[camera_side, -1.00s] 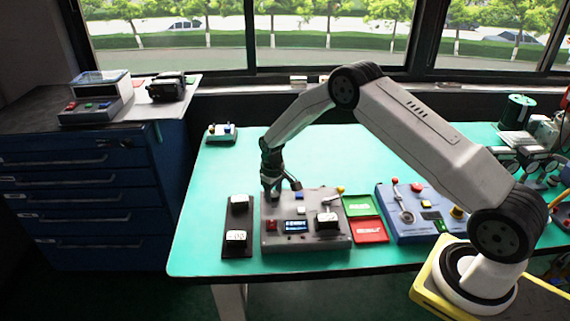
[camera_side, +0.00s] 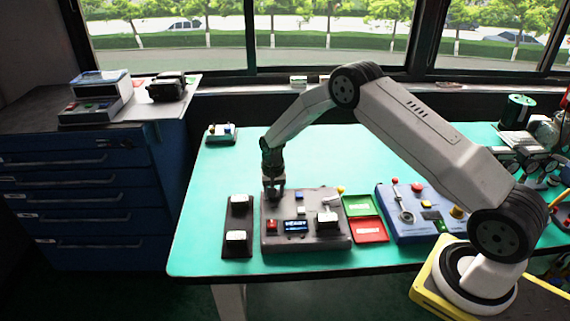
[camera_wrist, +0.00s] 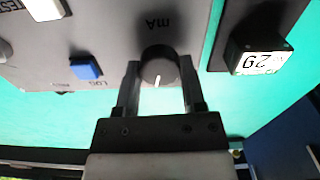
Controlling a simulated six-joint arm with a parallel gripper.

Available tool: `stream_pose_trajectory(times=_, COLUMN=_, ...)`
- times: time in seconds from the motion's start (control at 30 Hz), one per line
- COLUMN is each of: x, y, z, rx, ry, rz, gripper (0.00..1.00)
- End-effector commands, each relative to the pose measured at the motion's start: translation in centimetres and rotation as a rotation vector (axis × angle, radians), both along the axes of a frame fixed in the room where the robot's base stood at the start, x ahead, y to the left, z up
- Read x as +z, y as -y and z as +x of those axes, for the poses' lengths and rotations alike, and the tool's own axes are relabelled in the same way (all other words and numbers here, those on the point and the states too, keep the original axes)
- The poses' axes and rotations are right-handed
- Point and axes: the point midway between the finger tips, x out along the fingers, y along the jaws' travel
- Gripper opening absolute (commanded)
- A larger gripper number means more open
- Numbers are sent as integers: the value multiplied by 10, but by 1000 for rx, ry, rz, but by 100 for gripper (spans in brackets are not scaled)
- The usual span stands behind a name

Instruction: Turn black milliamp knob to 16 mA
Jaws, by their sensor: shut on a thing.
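The black milliamp knob (camera_wrist: 159,66) sits on the grey positioner box (camera_side: 282,244), with an upside-down "mA" label above it in the wrist view. Its white pointer line points down in that view. My gripper (camera_wrist: 160,82) is shut on the knob, one finger on each side. In the side view, my gripper (camera_side: 273,190) reaches straight down at the box's back left corner and hides the knob. The box's small display (camera_side: 296,226) is lit, but its text is too small to read.
The box also carries a red button (camera_side: 272,226), a blue button (camera_wrist: 86,66) and a small lever (camera_side: 334,201). A dark plate with two white-faced blocks (camera_side: 239,201) lies left of it. Green (camera_side: 360,205) and red (camera_side: 369,230) trays and a blue panel (camera_side: 415,230) stand right.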

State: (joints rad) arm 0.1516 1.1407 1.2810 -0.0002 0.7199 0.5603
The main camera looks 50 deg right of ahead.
Motion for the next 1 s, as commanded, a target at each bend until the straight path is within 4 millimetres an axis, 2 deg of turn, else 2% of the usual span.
stream_pose_trajectory(times=0.2, x=1, y=0, z=0, rx=-156, ry=-1, rz=1, gripper=0)
stream_pose_trajectory(times=0.4, x=1, y=0, z=0, rx=-240, ry=-1, rz=1, gripper=0)
stream_pose_trajectory(times=0.93, x=1, y=0, z=0, rx=-271, ry=0, rz=0, gripper=0)
stream_pose_trajectory(times=0.97, x=1, y=0, z=0, rx=-271, ry=0, rz=0, gripper=58)
stream_pose_trajectory(times=1.0, x=1, y=0, z=0, rx=-271, ry=0, rz=0, gripper=71)
